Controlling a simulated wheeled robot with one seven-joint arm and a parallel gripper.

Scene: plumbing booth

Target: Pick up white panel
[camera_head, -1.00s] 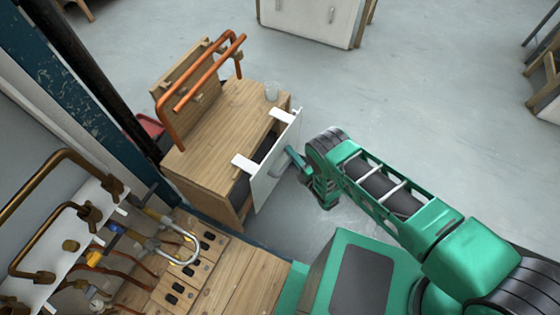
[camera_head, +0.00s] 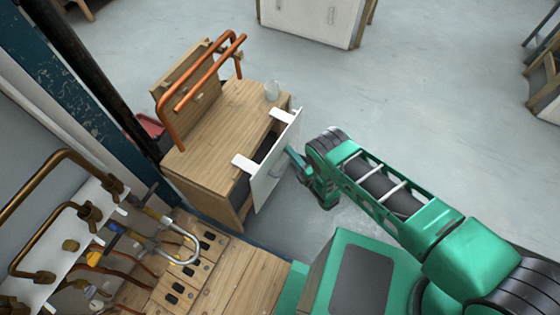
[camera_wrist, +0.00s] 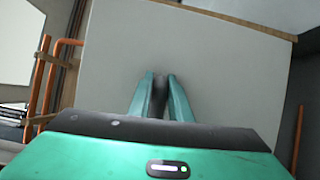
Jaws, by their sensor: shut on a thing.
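In the wrist view the panel (camera_wrist: 190,60) fills most of the picture as a flat pale face. My gripper (camera_head: 294,157) reaches the panel's outer face from the right. In the wrist view its two teal fingers (camera_wrist: 160,92) are close together against the panel. They are shut on the panel's handle, which the fingers mostly hide.
Copper pipes (camera_head: 205,75) rise at the cabinet's back. A wooden pipe bench (camera_head: 235,285) is at the lower left. The grey floor (camera_head: 420,90) to the right is clear.

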